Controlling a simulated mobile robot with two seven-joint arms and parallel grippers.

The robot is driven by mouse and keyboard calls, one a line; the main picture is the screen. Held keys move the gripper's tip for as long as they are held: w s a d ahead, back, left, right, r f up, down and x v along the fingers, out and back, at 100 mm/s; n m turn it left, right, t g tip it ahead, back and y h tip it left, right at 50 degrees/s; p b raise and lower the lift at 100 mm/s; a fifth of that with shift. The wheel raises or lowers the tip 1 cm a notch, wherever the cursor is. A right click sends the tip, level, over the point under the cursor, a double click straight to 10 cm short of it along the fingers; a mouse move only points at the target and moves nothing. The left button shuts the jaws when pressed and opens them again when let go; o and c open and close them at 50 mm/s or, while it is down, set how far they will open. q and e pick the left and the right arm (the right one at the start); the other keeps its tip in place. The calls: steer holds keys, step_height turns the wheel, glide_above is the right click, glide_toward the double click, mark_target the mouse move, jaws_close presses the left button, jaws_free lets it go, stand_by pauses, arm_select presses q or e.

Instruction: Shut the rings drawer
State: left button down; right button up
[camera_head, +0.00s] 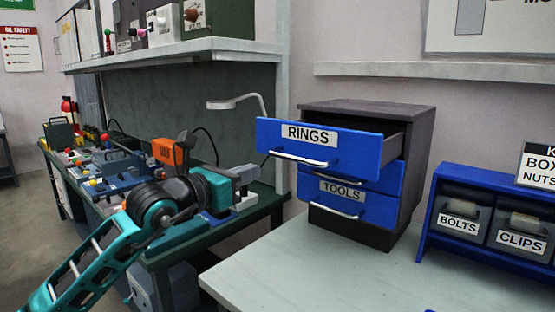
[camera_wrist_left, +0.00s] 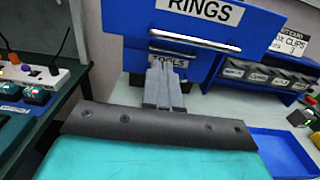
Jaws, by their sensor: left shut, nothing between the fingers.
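The rings drawer (camera_head: 335,143) is the top blue drawer of a dark cabinet (camera_head: 415,150), labelled RINGS. It is pulled well out, and its side wall shows behind the front. Its silver handle (camera_head: 300,160) runs along the lower front. My left gripper (camera_head: 250,174) is shut and empty, to the left of the drawer in the head view. In the left wrist view its closed fingers (camera_wrist_left: 164,80) point toward the drawer front (camera_wrist_left: 232,12), just below its handle (camera_wrist_left: 193,40) in the picture. I cannot tell whether they touch. My right gripper is out of view.
The tools drawer (camera_head: 345,210) sits below, with its own handle. A blue bin rack (camera_head: 430,215) labelled BOLTS and CLIPS stands at right. A cluttered workbench (camera_head: 160,260) is at left. The pale tabletop (camera_head: 300,275) before the cabinet is clear.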

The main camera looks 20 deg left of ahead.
arm_select(q)
steer(key=p+x, duration=0.1)
steer(key=x, duration=0.8)
steer(key=shift+w, duration=0.25)
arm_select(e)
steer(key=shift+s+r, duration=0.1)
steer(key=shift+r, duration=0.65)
arm_select(q)
steer(key=shift+f, duration=0.1)
